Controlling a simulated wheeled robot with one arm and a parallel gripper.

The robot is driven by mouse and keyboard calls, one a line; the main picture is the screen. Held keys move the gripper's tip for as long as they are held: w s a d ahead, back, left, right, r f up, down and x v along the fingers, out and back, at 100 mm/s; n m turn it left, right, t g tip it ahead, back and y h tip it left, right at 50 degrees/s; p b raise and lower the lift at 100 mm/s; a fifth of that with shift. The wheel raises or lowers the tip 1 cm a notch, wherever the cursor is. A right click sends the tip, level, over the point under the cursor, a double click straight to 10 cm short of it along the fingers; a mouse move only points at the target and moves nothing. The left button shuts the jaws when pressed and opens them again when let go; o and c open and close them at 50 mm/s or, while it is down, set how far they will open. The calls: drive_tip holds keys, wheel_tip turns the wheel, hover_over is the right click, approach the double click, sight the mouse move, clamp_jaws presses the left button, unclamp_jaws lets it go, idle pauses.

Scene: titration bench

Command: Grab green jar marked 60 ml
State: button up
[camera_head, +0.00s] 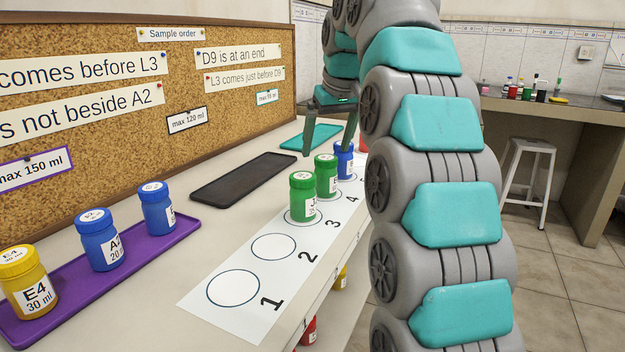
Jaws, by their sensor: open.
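Two green jars stand upright on the white numbered strip (253,264). The nearer green jar (302,192) stands on circle 3, and the farther green jar (326,172) stands on circle 4. Their labels are turned partly away and I cannot read a 60 ml mark on either. My gripper (328,150) is open and empty, pointing down. In the picture its fingers show above and behind the green jars, near the blue jar (343,165) past circle 4. I cannot tell its exact depth relative to them.
Circles 1 and 2 are empty. A purple tray (118,262) holds a yellow jar (25,280) and two blue jars (100,240). A black tray (243,178) and a teal tray (311,136) look empty. A corkboard (130,110) stands behind. My arm hides the strip's far right.

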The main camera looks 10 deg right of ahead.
sight(323, 171)
drive_tip(key=shift+s+f+x, duration=0.1)
drive_tip(key=shift+s+x, duration=0.05)
drive_tip(key=shift+x, duration=1.15)
drive_tip(key=shift+s+f+x, duration=0.1)
drive_tip(key=shift+s+x, duration=0.05)
drive_tip(key=shift+x, duration=1.15)
drive_tip(key=shift+s+x, duration=0.15)
drive_tip(key=shift+x, duration=1.15)
drive_tip(key=shift+d, duration=0.2)
drive_tip(key=shift+c, duration=0.2)
drive_tip(key=c, duration=1.4)
drive_tip(key=shift+r, duration=0.15)
drive_tip(key=shift+c, duration=0.2)
